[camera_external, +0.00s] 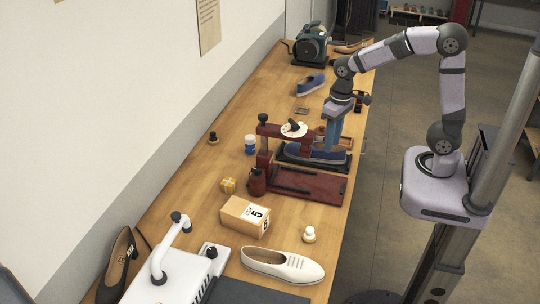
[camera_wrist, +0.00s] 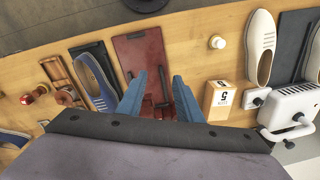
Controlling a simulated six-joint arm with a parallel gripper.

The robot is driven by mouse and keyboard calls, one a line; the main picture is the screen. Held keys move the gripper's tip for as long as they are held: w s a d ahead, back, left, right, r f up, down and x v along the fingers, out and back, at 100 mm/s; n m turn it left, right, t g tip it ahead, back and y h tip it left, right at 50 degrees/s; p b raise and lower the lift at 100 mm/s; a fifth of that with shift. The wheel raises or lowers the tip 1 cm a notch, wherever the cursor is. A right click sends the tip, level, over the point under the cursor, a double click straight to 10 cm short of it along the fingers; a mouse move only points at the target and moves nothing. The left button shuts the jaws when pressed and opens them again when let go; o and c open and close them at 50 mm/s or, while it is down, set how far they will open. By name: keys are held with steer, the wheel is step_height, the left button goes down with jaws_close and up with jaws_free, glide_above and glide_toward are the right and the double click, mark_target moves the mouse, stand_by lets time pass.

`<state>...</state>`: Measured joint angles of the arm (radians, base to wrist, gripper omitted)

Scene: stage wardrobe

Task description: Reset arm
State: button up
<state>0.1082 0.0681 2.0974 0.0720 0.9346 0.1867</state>
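My gripper (camera_external: 332,148) points down over the wooden bench, with its blue fingers near a blue shoe in the external view. In the wrist view my gripper (camera_wrist: 159,77) has its two fingers spread apart with nothing between them. The blue shoe (camera_external: 318,155) sits in a dark tray; it also shows in the wrist view (camera_wrist: 97,80), left of the fingers. The dark red press (camera_external: 325,186) stands just in front of the shoe; its plate (camera_wrist: 138,50) shows beyond and between the fingers. I cannot tell the exact fingertip height.
A cardboard box (camera_external: 245,215), a cream shoe (camera_external: 282,265) and a white machine (camera_external: 172,272) stand on the near bench. Another blue shoe (camera_external: 311,85) and a teal machine (camera_external: 311,46) are at the far end. A blue-white jar (camera_external: 250,144) stands left of the press.

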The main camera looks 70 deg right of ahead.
steer(key=s+a+f+n, duration=0.1)
steer(key=s+f+n, duration=0.1)
steer(key=s, duration=0.4)
steer(key=s+a+f+n+b, duration=0.1)
steer(key=s+f+n, duration=0.1)
steer(key=s+f, duration=0.3)
steer(key=shift+s+f+g+h, duration=0.15)
steer(key=shift+s+g+h, duration=0.15)
steer(key=shift+s, duration=0.05)
steer(key=shift+w+a, duration=0.1)
steer(key=shift+c, duration=0.3)
stand_by(1.9)
